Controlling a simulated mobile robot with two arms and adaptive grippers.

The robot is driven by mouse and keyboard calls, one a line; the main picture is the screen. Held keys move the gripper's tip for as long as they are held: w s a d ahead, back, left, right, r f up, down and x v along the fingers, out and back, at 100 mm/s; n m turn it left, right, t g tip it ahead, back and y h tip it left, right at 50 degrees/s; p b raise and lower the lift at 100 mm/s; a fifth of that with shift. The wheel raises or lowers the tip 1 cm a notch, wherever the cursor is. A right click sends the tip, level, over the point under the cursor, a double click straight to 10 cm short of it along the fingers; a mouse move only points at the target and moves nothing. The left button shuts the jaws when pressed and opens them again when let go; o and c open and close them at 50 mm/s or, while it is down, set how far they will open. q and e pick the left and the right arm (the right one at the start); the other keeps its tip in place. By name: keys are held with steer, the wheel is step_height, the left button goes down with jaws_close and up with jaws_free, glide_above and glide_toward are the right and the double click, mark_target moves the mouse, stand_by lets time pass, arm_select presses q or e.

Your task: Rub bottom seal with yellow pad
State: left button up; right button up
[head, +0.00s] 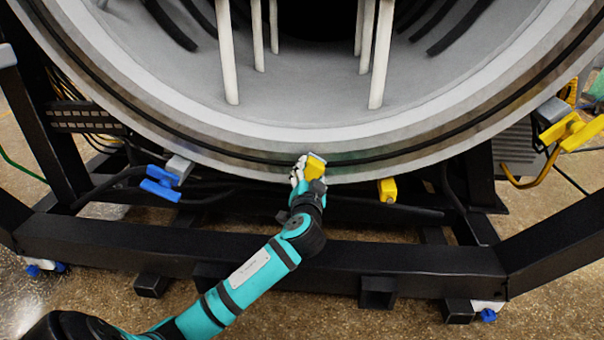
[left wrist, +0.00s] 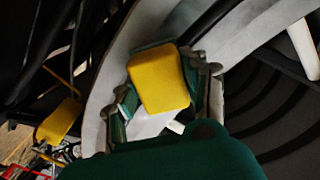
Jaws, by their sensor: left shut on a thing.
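The yellow pad (head: 315,166) is held in my left gripper (head: 305,172), at the bottom of the furnace's round front rim. The left wrist view shows the yellow pad (left wrist: 159,78) between the two fingers of my left gripper (left wrist: 160,92). The bottom seal (head: 250,157) is a dark curved line in the pale rim. The pad is at or very near the rim beside the seal; I cannot tell whether they touch. The gripper and pad hide a short part of the seal. My right gripper is not in view.
A blue clamp (head: 161,183) sits left below the rim, and a yellow clamp (head: 572,131) stands at the right. A small yellow block (head: 387,190) is just right of my gripper. The black frame beam (head: 400,258) runs below. White posts (head: 227,60) stand inside the furnace.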

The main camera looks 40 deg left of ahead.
arm_select(q)
steer(key=shift+w+d+r, duration=0.15)
steer(key=shift+w+d, duration=0.4)
steer(key=shift+d, duration=0.3)
steer(key=shift+s+d, duration=0.1)
steer(key=shift+d, duration=0.05)
steer(key=shift+c, duration=0.5)
steer(key=shift+f+p+v, duration=0.2)
steer(key=shift+p+v, duration=0.35)
steer(key=shift+v, duration=1.45)
jaws_close()
steer(key=shift+v, duration=0.75)
steer(key=shift+s, duration=0.1)
steer(key=shift+v, duration=1.45)
